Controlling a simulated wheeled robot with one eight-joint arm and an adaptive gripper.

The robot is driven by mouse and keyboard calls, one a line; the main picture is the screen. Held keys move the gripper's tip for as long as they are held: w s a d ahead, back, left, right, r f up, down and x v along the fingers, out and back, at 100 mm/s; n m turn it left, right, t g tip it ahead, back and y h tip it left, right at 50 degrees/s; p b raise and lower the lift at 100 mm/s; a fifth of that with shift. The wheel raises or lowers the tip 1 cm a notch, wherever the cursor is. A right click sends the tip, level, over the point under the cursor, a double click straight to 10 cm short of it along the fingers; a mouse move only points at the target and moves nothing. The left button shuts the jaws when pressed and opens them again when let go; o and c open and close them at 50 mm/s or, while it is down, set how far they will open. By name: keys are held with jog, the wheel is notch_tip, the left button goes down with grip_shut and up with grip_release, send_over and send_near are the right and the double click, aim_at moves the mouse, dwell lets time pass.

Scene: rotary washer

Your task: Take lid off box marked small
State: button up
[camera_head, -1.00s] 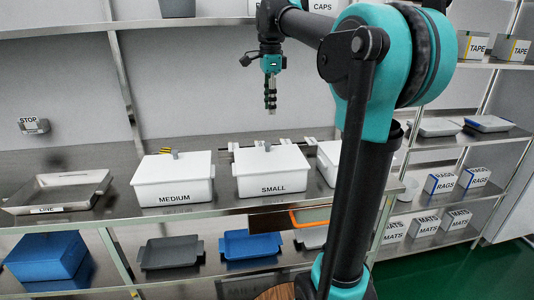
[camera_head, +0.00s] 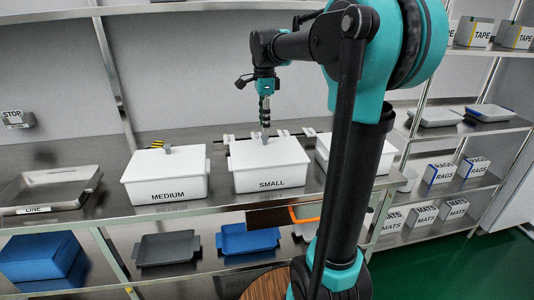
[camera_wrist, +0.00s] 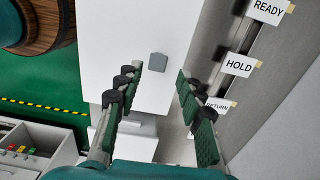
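The white box marked SMALL (camera_head: 270,176) stands on the shelf with its white lid on top. My gripper (camera_head: 265,138) points down over that lid, with its fingertips at or just above the grey knob, which they largely hide in the head view. In the wrist view my gripper (camera_wrist: 157,74) is open, its two dark green padded fingers apart. The grey knob (camera_wrist: 157,62) on the white lid (camera_wrist: 165,28) shows between and slightly ahead of the fingertips. I see no finger touching it.
The box marked MEDIUM (camera_head: 166,185) stands to the left, and another white box (camera_head: 340,157) stands close on the right, partly behind my arm. A grey tray (camera_head: 50,188) lies farther left. Signs READY (camera_wrist: 268,10) and HOLD (camera_wrist: 239,65) line the wall side.

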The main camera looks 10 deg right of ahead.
aim_at(265, 136)
jog(key=shift+s+f, duration=0.15)
jog(key=shift+f, duration=2.85)
grip_shut()
